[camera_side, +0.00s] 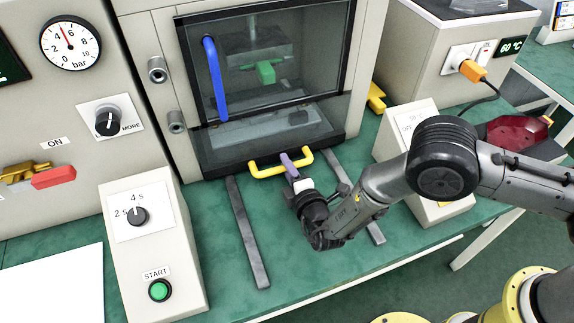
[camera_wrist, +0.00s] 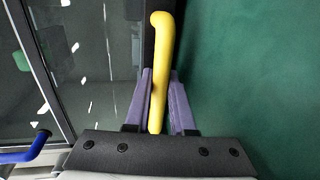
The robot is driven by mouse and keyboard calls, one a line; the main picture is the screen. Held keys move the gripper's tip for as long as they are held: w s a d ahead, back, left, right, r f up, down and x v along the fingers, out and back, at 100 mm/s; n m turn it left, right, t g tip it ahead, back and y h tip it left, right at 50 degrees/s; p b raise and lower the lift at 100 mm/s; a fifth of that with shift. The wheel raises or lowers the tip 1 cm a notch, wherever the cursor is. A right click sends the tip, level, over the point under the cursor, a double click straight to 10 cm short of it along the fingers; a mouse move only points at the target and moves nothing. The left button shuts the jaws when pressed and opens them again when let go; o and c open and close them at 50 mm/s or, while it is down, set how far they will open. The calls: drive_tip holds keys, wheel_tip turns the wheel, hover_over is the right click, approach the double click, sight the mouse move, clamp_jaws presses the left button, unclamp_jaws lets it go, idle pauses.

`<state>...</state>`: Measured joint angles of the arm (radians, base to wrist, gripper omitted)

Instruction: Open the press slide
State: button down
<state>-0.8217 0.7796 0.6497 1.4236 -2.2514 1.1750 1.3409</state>
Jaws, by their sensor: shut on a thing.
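The press slide (camera_side: 235,158) is the dark tray front at the foot of the press, with a yellow handle (camera_side: 266,171) on its face. It sits in against the press, at the back end of two grey rails (camera_side: 246,232). My gripper (camera_side: 291,166) is at the right part of the handle, with its purple fingers around the yellow bar. In the wrist view, the yellow handle (camera_wrist: 159,75) runs between my two purple fingers (camera_wrist: 160,100), which are shut on it. The part of the bar nearest my gripper's body is hidden.
The press door (camera_side: 265,60) with a blue handle (camera_side: 214,78) is closed above the slide. A timer box with a green START button (camera_side: 159,290) stands left of the rails. Another sloped box (camera_side: 412,130) stands right. The green table between the rails is clear.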

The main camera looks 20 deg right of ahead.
idle(0.8)
drive_tip(key=v, duration=0.3)
drive_tip(key=f+v, duration=0.1)
drive_tip(key=v, duration=0.2)
drive_tip(key=f+v, duration=0.1)
drive_tip(key=v, duration=0.2)
drive_tip(key=shift+s, duration=0.4)
drive_tip(key=c, duration=1.1)
unclamp_jaws()
drive_tip(key=shift+o, duration=0.2)
